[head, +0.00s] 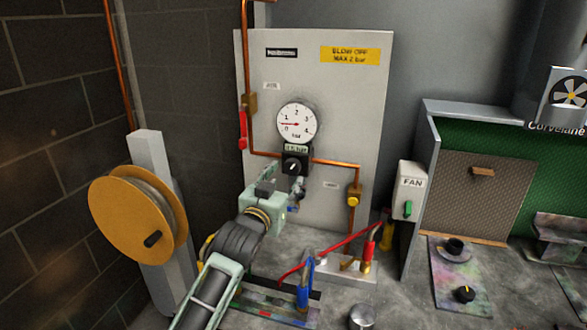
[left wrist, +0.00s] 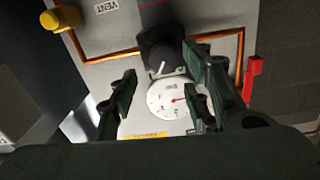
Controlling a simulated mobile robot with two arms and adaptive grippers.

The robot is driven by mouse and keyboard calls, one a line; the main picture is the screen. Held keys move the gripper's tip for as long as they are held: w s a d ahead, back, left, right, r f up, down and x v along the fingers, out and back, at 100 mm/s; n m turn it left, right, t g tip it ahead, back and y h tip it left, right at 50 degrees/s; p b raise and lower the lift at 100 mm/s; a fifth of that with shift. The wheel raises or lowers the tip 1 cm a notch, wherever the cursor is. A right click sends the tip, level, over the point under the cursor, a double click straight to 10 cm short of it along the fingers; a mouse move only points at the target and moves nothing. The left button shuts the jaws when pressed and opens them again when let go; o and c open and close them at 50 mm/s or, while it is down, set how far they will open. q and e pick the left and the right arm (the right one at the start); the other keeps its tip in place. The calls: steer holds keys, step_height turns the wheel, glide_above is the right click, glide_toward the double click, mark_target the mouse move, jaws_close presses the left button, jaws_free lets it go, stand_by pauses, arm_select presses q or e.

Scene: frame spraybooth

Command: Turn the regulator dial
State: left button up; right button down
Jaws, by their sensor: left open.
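The regulator dial (head: 292,166) is a black knob with a white pointer mark, below the round white pressure gauge (head: 297,122) on the grey panel. The gauge needle points left, near the 1. My left gripper (head: 297,190) is just below and in front of the dial, open. In the left wrist view, which shows the panel upside down, the black dial (left wrist: 160,60) and gauge (left wrist: 171,103) appear between the spread fingers of my left gripper (left wrist: 160,80). I cannot tell whether either finger touches the dial. My right gripper is not in view.
Copper pipes, a red lever (head: 242,130) and a yellow knob (head: 353,201) flank the dial. A hose reel (head: 130,214) is left; a fan switch (head: 409,208) is right.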

mark_target(293, 170)
arm_select(q)
steer(key=shift+r+x, duration=0.2)
steer(key=shift+x, duration=0.85)
steer(key=shift+p+x, duration=0.4)
steer(key=shift+x, duration=0.85)
steer(key=shift+w+d+f, duration=0.15)
steer(key=shift+w+f, duration=0.1)
steer(key=shift+w, duration=0.05)
steer(key=shift+w+d, duration=0.1)
steer(key=shift+w, duration=0.25)
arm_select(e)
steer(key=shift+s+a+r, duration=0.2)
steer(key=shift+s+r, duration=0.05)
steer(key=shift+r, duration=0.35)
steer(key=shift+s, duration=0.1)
